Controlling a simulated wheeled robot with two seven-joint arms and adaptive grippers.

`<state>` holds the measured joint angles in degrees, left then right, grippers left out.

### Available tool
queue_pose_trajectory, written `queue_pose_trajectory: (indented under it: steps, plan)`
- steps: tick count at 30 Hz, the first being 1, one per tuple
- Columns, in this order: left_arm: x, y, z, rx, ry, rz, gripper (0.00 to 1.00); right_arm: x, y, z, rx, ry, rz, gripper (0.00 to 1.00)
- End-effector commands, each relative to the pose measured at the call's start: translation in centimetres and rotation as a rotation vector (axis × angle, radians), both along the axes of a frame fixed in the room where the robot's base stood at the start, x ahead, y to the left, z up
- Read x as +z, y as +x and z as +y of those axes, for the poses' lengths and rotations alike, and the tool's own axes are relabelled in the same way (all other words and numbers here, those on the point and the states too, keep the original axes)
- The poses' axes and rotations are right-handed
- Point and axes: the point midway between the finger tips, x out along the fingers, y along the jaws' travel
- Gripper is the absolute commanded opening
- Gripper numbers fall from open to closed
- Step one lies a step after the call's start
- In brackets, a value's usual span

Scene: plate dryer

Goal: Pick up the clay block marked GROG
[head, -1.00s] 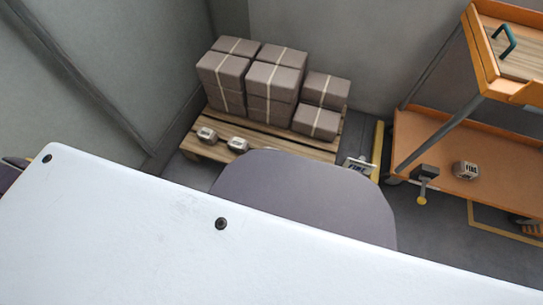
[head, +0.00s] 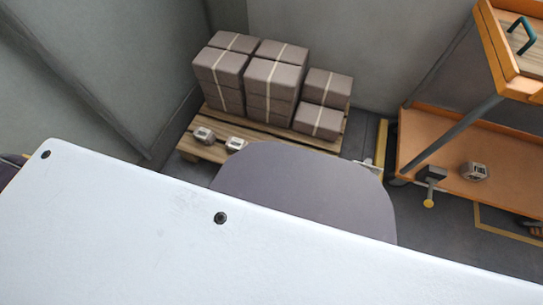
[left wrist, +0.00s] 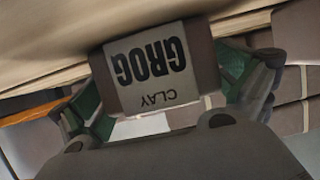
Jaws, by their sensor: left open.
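In the left wrist view, the clay block marked GROG (left wrist: 153,68) is grey with a pale label reading GROG and CLAY upside down. It lies close against pale wooden boards (left wrist: 45,40). My left gripper (left wrist: 170,95) is open, its green-and-grey fingers on either side of the block's near end. I cannot tell whether either finger touches it. In the head view, two small labelled blocks sit on the pallet's front left, one at the left (head: 204,135) and one beside it (head: 236,144); their labels are too small to read. Neither gripper shows clearly in the head view.
Large taped bundles (head: 275,75) are stacked on the wooden pallet (head: 200,150) by the wall. My own body hides the foreground.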

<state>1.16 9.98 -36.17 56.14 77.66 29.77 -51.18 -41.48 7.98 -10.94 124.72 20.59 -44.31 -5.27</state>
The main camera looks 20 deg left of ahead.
Motion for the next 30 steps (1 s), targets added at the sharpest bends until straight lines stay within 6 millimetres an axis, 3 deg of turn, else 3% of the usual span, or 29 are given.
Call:
queue_pose_trajectory:
  steps: [14,27,30]
  plan:
    - [0.03,0.02,-0.01,0.000,0.000,0.000,0.99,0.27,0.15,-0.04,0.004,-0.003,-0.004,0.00]
    - [0.02,0.02,-0.01,0.000,0.000,0.000,0.43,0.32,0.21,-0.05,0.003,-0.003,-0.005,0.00]
    - [0.18,0.15,-0.04,0.000,-0.001,-0.003,0.43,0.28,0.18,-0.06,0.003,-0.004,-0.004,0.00]
